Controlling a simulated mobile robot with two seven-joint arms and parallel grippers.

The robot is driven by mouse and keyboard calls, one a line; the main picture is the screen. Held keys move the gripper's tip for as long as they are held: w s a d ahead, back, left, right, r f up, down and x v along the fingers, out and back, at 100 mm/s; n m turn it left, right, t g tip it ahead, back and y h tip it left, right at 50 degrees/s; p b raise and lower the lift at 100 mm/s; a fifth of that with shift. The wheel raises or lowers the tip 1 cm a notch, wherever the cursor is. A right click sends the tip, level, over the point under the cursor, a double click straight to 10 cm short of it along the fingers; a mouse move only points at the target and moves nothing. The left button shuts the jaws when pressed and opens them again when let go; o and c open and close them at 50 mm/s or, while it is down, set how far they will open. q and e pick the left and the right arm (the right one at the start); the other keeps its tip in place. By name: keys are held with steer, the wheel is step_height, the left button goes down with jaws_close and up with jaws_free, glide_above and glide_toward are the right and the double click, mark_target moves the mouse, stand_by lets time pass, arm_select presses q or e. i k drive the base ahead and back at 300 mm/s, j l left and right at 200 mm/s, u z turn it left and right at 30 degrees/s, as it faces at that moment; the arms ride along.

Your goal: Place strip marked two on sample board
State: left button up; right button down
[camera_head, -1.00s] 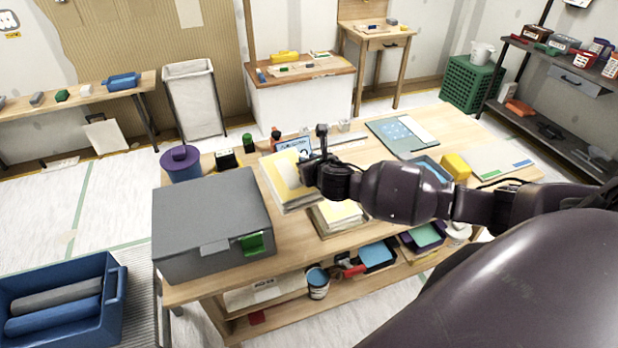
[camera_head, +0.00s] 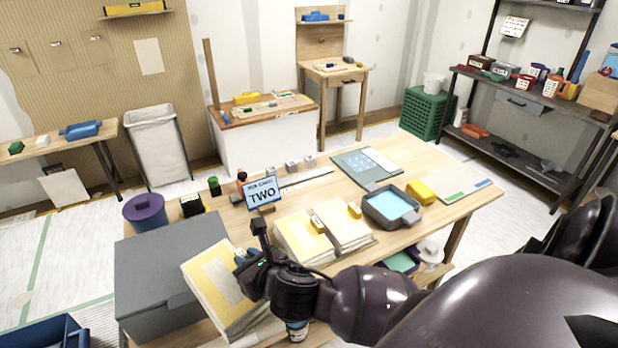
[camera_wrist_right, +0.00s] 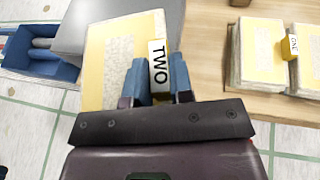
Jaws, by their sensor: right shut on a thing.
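My right gripper (camera_head: 246,262) is shut on the edge of a yellow-bordered strip (camera_head: 204,277) with a pale textured middle. In the right wrist view the strip (camera_wrist_right: 98,68) has a white tab reading TWO between the blue fingers (camera_wrist_right: 157,85). The strip is held tilted beside the grey box, near the table's front edge. A sign card (camera_head: 263,193) reading TWO stands at the middle of the table. A flat grey-green board (camera_head: 352,168) with pale panels lies behind it to the right; I cannot tell if it is the sample board. My left gripper is not in view.
Two yellow-edged stacks (camera_head: 301,240) (camera_head: 348,226) lie right of the gripper; one tab reads ONE in the wrist view (camera_wrist_right: 291,46). A blue-filled tray (camera_head: 380,217), a yellow block (camera_head: 420,192) and a pale panel (camera_head: 456,183) lie further right. The grey box (camera_head: 140,255) stands left.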

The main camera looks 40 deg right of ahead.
mark_target(362, 165)
steer(key=l, duration=0.5)
steer(key=k+l+u, duration=0.15)
steer(key=l, duration=0.75)
steer(key=k+l+u, duration=0.15)
steer(key=l, duration=0.8)
steer(key=k+l+u, duration=0.15)
steer(key=l, duration=0.3)
steer(key=k+l, duration=0.15)
steer(key=l, duration=0.3)
steer(key=k+l+u, duration=0.15)
steer(key=l, duration=0.3)
